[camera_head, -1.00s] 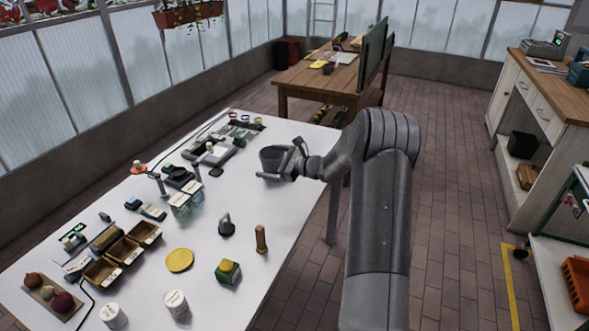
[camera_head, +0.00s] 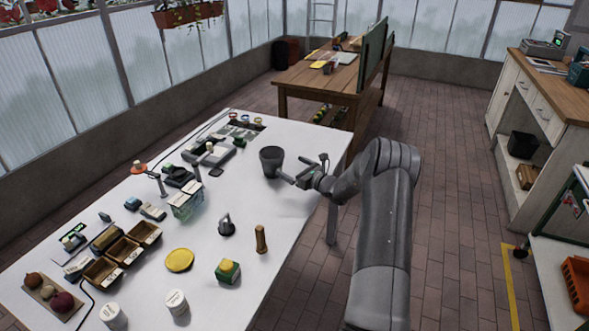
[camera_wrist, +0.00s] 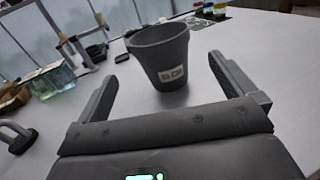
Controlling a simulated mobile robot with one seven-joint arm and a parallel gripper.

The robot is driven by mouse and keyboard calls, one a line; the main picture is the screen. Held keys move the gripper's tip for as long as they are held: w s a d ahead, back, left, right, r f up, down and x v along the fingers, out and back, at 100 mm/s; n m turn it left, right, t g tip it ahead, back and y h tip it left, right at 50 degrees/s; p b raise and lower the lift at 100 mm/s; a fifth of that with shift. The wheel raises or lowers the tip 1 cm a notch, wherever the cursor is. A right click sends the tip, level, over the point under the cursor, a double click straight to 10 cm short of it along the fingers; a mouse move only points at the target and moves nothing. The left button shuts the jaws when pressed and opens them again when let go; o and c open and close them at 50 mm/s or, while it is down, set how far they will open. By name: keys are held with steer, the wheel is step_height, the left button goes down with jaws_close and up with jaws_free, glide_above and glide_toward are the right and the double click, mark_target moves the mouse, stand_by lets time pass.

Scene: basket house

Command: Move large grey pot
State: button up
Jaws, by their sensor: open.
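The large grey pot (camera_head: 271,160) stands upright on the white table, near its far right part. In the wrist view the pot (camera_wrist: 161,52) is tapered, with a wide rim and a small white label facing me. My gripper (camera_head: 294,171) is open and empty just to the right of the pot. In the wrist view my gripper (camera_wrist: 172,84) has its two fingers spread wide, with the pot beyond and between them, apart from both. The lettering on the label is too small to read surely.
The white table (camera_head: 205,240) also holds a glass box (camera_head: 186,201), a dark weight-like object (camera_head: 226,226), a brass cylinder (camera_head: 261,239), a yellow disc (camera_head: 180,260) and wooden trays (camera_head: 122,250). The table is clear between the pot and the brass cylinder. A wooden desk (camera_head: 310,91) stands behind.

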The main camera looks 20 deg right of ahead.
glide_toward(263, 152)
steer(key=x, duration=0.4)
steer(key=shift+w+d, duration=0.1)
steer(key=shift+w, duration=0.2)
steer(key=c, duration=0.7)
steer(key=shift+s+a, duration=7.1)
steer(key=shift+s, duration=0.05)
steer(key=o, duration=0.7)
